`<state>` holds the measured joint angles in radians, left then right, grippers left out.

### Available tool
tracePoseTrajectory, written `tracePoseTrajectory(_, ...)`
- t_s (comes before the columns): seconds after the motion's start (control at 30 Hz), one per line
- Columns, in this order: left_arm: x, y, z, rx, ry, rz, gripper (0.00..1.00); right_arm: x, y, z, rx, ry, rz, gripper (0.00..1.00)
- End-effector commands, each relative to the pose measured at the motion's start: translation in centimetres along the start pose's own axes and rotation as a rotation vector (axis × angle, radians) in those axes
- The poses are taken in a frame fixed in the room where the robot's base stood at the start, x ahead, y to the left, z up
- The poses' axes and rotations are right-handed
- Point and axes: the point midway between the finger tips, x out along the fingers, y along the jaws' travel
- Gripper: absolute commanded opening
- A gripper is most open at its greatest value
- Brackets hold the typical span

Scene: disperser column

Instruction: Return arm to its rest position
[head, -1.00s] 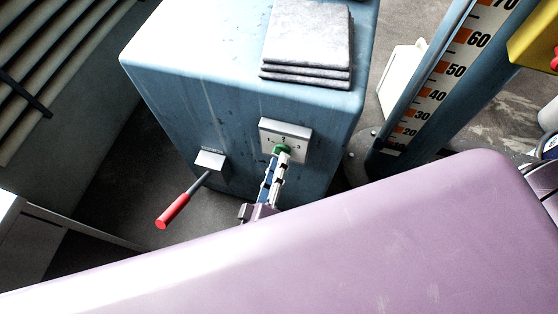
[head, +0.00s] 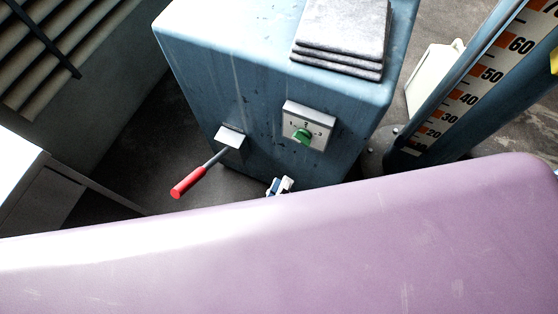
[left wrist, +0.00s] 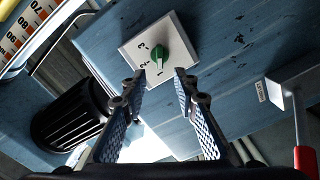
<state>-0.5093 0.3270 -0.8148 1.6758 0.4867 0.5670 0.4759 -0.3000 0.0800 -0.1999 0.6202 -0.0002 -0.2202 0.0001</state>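The blue disperser cabinet (head: 250,95) carries a white dial plate (head: 322,118) with a green knob (head: 303,136). My left gripper (head: 283,182) shows only as its fingertips, below the plate and apart from the knob; my purple body part hides the rest. In the left wrist view, the two fingers (left wrist: 160,76) are spread with nothing between them, and the green knob (left wrist: 159,57) lies just beyond the tips on its numbered plate (left wrist: 142,52). My right gripper is not in view.
A lever with a red handle (head: 187,182) sticks out of the cabinet left of the dial. Folded grey cloths (head: 340,35) lie on top. A blue column with a number scale (head: 483,80) stands at right, and a black ribbed cylinder (left wrist: 72,120) shows in the wrist view.

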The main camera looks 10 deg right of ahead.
Motion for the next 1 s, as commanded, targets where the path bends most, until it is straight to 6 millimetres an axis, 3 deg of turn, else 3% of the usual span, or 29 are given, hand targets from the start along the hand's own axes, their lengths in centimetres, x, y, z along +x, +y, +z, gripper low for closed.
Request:
tracePoseTrajectory(0.3,0.1,-0.4,0.1,0.008,-0.004,-0.006,0.28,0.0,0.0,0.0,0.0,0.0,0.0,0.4)
tracePoseTrajectory(0.37,0.1,-1.4,0.4,0.034,-0.017,-0.023,0.28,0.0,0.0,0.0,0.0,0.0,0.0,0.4)
tracePoseTrajectory(0.43,0.1,-4.0,1.0,0.089,-0.048,-0.066,0.28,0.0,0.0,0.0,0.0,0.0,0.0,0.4)
tracePoseTrajectory(0.57,-0.9,-12.0,2.7,0.253,-0.155,-0.207,0.28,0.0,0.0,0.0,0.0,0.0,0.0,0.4)
tracePoseTrajectory(0.73,-5.1,-24.3,4.3,0.456,-0.347,-0.444,0.28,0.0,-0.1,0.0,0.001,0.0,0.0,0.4)
tracePoseTrajectory(0.87,-10.7,-32.6,5.4,0.561,-0.521,-0.628,0.28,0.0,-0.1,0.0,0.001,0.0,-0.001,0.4)
tracePoseTrajectory(1.0,-18.6,-39.4,6.9,0.615,-0.734,-0.814,0.28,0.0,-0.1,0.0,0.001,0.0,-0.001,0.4)
